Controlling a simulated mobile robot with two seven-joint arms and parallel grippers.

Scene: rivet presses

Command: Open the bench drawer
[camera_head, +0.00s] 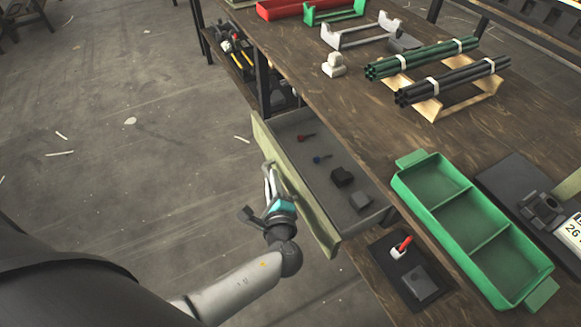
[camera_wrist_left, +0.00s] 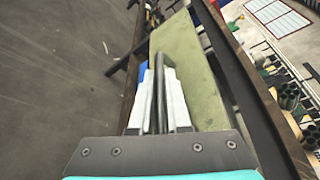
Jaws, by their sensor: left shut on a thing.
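The bench drawer (camera_head: 330,163) stands pulled out from under the wooden bench, its grey inside showing. It holds a small red-headed item, a small blue-headed item and two dark blocks. Its pale green front panel (camera_head: 312,205) faces left. My left gripper (camera_head: 268,172) is at the outside of this panel, shut on the drawer handle. In the left wrist view the dark handle bar (camera_wrist_left: 158,85) runs between the two pale fingers, against the green panel (camera_wrist_left: 180,60). My right gripper is not in view.
On the bench (camera_head: 330,95) a green three-part tray (camera_head: 465,228) sits near the edge, with bundled rods (camera_head: 422,58) farther back. A dark mat (camera_head: 410,270) with small items lies near the drawer.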

